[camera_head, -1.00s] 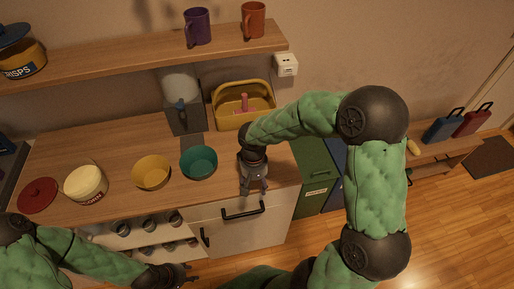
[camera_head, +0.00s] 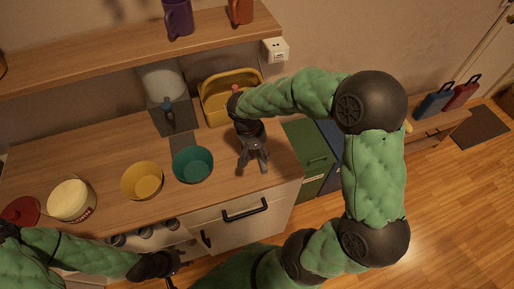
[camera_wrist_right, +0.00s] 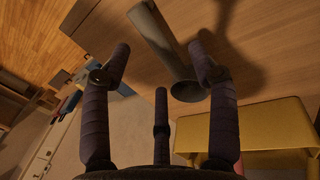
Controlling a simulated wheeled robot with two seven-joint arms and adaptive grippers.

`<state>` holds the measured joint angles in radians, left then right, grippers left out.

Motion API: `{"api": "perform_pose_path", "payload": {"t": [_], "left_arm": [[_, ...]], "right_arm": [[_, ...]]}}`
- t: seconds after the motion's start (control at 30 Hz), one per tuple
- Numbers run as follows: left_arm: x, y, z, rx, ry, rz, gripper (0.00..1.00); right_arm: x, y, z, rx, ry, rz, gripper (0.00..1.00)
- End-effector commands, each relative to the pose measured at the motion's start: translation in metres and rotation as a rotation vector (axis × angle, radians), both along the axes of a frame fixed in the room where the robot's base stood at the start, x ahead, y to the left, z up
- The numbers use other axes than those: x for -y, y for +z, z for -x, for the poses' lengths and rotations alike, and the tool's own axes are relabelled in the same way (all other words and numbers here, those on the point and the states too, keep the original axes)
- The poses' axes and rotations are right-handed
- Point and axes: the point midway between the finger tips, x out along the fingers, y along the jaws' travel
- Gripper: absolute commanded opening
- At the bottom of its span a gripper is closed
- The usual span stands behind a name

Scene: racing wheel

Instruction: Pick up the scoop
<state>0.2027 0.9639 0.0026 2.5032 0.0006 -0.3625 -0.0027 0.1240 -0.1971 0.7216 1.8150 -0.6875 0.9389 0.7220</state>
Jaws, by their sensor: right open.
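A grey tube-like object with a flared open end (camera_wrist_right: 165,45) shows at the counter in the right wrist view; it may be the scoop, but I cannot be sure. It runs between the two upper fingers of my right gripper (camera_wrist_right: 160,52), apparently not touching them. In the head view my right gripper (camera_head: 254,166) is open, fingers down, above the counter's right part, in front of the yellow basket (camera_head: 214,110). I cannot pick out the grey object there. My left gripper (camera_head: 178,263) is low in front of the drawers, its opening unclear.
A teal bowl (camera_head: 193,165) and a yellow bowl (camera_head: 142,181) stand left of my right gripper. A white tub (camera_head: 71,200) is farther left. A grey dispenser (camera_head: 170,117) stands behind the bowls. The basket also shows in the wrist view (camera_wrist_right: 245,126).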

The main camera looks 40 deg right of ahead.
Motion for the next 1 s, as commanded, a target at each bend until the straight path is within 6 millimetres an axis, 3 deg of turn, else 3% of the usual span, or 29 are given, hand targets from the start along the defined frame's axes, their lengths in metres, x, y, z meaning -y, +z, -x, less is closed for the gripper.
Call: {"api": "perform_pose_path", "payload": {"t": [0.17,0.43,0.7,0.77,0.9,0.93,1.0], "left_arm": [[0.0,-0.004,0.0,0.0,0.0,0.0,0.4],[0.0,-0.016,0.0,0.0,0.0,0.0,0.4],[0.0,-0.015,0.0,0.0,0.0,0.0,0.4],[0.0,-0.015,0.0,0.0,0.0,0.0,0.4],[0.0,-0.015,0.0,0.0,0.0,0.0,0.4],[0.0,-0.015,0.0,0.0,0.0,0.0,0.4],[0.0,-0.015,0.0,0.0,0.0,0.0,0.4]], "right_arm": [[0.004,-0.011,0.002,-0.002,-0.001,0.0,0.6],[0.013,-0.046,0.005,-0.001,-0.001,-0.002,0.6],[0.014,-0.05,0.005,0.0,0.0,-0.001,0.6],[0.014,-0.05,0.005,0.0,0.0,-0.001,0.46],[0.014,-0.05,0.005,0.0,0.0,-0.001,0.07],[0.014,-0.05,0.005,0.0,0.0,-0.001,0.0],[0.014,-0.05,0.005,0.0,0.0,-0.001,0.0]]}}
